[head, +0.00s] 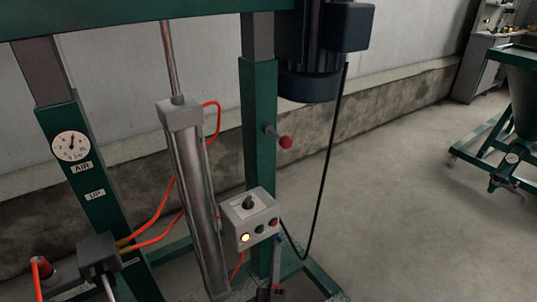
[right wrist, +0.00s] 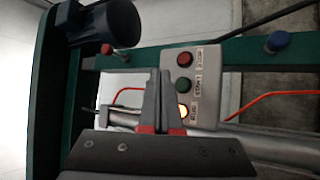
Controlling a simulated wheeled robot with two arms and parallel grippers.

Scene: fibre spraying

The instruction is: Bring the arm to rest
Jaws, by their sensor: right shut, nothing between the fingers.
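My right gripper (head: 277,241) is low in the middle of the head view, just below and beside the grey control box (head: 239,212). Its fingers are shut and empty. The box carries a red button (right wrist: 184,59), a green button (right wrist: 183,84) and a dark selector knob (head: 248,202). My left gripper is not in view.
A green machine post (head: 259,130) and a metal cylinder (head: 196,190) with orange hoses stand by the box. A red knob (head: 286,142) sticks out of the post. A black cable (head: 331,170) hangs below the motor (head: 310,75).

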